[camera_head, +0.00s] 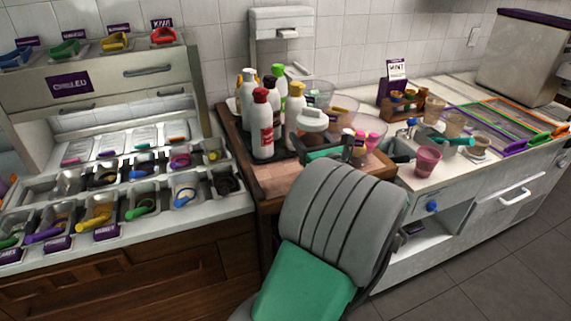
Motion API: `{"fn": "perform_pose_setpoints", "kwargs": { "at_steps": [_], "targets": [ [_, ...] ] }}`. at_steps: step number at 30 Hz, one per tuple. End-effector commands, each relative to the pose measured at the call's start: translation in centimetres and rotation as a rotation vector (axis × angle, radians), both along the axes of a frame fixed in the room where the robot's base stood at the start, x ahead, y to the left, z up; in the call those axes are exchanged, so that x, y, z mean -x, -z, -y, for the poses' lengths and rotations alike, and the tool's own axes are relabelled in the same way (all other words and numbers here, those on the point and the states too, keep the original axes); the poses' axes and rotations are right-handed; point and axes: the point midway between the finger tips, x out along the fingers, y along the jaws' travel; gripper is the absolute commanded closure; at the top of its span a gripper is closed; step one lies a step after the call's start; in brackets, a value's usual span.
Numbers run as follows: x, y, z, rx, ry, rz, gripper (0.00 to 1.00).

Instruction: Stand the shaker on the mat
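A white shaker-like container with a pale domed lid (312,118) shows just beyond the end of my arm, right of the white bottles. My gripper (328,150) is above the wooden-edged counter, largely hidden behind my grey and green arm. I cannot tell whether it is open or holds the container. A flat pinkish-brown patch (275,182) lies at the counter's front edge and looks like a mat. A dark surface also lies under the bottles, so which one is the mat is unclear.
Several white bottles, including a red-capped one (263,128), stand close left of my gripper. Clear bowls and pink cups (366,140) stand to its right. A topping station (110,175) fills the left. A pink cup (427,162) stands on the right counter.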

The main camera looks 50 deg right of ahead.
Motion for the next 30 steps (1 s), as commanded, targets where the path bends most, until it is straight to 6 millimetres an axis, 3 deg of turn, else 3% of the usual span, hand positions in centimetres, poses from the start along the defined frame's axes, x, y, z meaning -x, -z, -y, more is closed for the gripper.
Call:
{"fn": "perform_pose_setpoints", "kwargs": {
  "at_steps": [3, 9, 14, 20, 30],
  "targets": [
    [-3.7, 1.4, -0.1, 0.001, -0.007, 0.000, 0.94],
    [-6.9, 5.6, 0.1, 0.001, -0.001, 0.000, 0.94],
    [-8.0, 6.9, 0.3, 0.002, 0.001, 0.000, 0.94],
    [-8.4, 10.3, 0.3, 0.002, 0.003, 0.000, 0.94],
    [-8.4, 10.7, 0.3, 0.005, 0.003, 0.001, 0.94]
  ]
}}
